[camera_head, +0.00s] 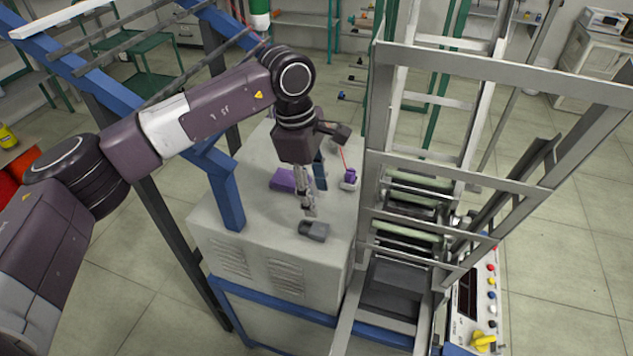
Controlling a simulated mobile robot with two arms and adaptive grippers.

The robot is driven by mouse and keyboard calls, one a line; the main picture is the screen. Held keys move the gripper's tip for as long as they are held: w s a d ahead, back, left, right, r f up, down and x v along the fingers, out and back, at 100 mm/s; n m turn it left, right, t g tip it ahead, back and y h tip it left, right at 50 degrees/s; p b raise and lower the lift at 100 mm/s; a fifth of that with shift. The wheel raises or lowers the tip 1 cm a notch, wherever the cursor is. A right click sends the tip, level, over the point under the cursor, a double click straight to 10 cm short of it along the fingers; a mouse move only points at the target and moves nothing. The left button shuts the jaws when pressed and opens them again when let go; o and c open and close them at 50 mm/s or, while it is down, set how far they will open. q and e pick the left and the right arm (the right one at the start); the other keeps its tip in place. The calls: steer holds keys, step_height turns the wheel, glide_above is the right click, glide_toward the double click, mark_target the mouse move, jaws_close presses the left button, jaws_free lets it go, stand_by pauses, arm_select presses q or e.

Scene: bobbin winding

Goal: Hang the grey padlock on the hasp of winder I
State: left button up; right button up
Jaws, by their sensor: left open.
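A dark grey padlock-like object (314,231) lies on the pale grey cabinet top (262,222), near its front right edge. My left gripper (308,208) reaches in from the upper left and points down just above it. The gripper is open, and its fingertips are close to the grey object; I cannot tell whether they touch. The winder frame (378,110) stands to the right of the cabinet. I cannot make out a hasp or a winder label. My right gripper is not in view.
Purple objects (283,180) and (350,176) lie behind the gripper on the cabinet top. A blue post (226,190) rises at the cabinet's left. A control panel (465,300) with colored buttons and a yellow knob (484,341) is at lower right.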

mark_target(317, 228)
arm_select(q)
steer(key=shift+s+a+f+y, duration=0.3)
steer(key=shift+a+f+y, duration=0.15)
steer(key=shift+f, duration=0.15)
steer(key=shift+w+f+b, duration=0.15)
steer(key=shift+f+b, duration=0.2)
steer(key=shift+f, duration=0.3)
steer(key=f, duration=0.1)
steer(key=f+b, duration=0.1)
steer(key=f, duration=0.1)
steer(key=shift+s+d+f, duration=0.2)
steer(key=shift+d+f, duration=0.15)
steer(key=shift+f, duration=0.05)
step_height(317, 228, down, 2)
steer(key=b, duration=0.3)
steer(key=shift+f, duration=0.25)
steer(key=shift+d+f+b, duration=0.2)
steer(key=shift+f+b, duration=0.4)
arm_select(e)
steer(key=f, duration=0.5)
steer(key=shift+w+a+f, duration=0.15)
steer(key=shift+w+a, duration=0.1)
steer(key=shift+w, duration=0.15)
arm_select(q)
steer(key=shift+r, duration=0.1)
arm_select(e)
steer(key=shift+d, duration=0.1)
